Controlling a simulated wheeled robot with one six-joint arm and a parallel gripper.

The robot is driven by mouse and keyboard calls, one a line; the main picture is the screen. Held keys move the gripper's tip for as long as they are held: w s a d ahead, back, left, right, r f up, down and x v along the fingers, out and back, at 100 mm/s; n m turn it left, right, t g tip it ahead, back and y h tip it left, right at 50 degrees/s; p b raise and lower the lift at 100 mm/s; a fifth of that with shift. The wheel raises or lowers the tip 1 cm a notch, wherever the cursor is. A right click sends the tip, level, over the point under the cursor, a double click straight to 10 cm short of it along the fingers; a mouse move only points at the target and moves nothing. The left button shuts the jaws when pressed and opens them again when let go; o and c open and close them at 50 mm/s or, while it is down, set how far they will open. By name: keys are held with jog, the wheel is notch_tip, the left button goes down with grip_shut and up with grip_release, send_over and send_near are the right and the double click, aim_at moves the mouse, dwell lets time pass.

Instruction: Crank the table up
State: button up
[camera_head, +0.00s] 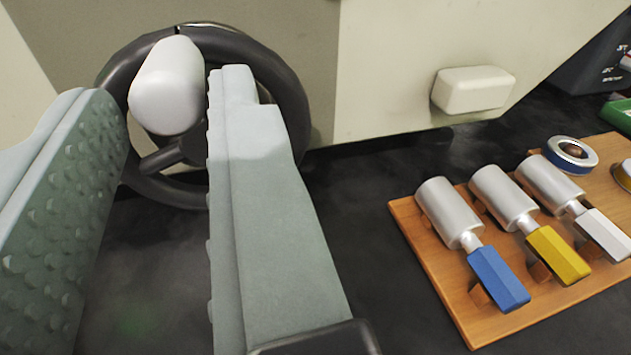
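A black handwheel (290,95) stands at the upper left against a pale panel, with a white rounded crank knob (168,85) sticking out from its rim towards me. My gripper (165,95) is open. Its left finger is to the left of the knob and its right finger to the right, so the knob shows between the fingertips. I see a gap between the knob and the right finger; whether the left finger touches the knob I cannot tell. The right finger hides part of the wheel's hub and right side.
A wooden board (455,315) at the right carries metal cylinders with blue (498,279), yellow (557,255) and white (604,234) handles. A bearing ring (572,155) lies behind them. A pale block (473,90) sticks out from the panel. The dark surface left of the board is clear.

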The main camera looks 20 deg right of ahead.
aim_at(301, 138)
jog(key=shift+w, duration=0.95)
jog(key=m, duration=0.1)
jog(key=d+m, duration=0.1)
jog(key=m, duration=0.1)
jog(key=d+m, duration=0.1)
jog(key=shift+s+f+m, duration=0.1)
jog(key=shift+f+m, duration=0.15)
jog(key=shift+m, duration=0.15)
jog(key=m, duration=0.1)
jog(key=d+m, duration=0.1)
jog(key=m, duration=0.1)
jog(key=f+m, duration=0.1)
jog(key=shift+d, duration=0.25)
jog(key=m, duration=0.2)
jog(key=f+m, duration=0.1)
jog(key=m, duration=0.1)
jog(key=d+f+m, duration=0.1)
jog(key=shift+d+m, duration=0.1)
jog(key=shift+m, duration=0.3)
jog(key=f+m, duration=0.1)
jog(key=m, duration=0.3)
jog(key=shift+f, duration=0.4)
jog(key=s, duration=0.8)
jog(key=shift+s, duration=0.25)
jog(key=shift+r, duration=0.1)
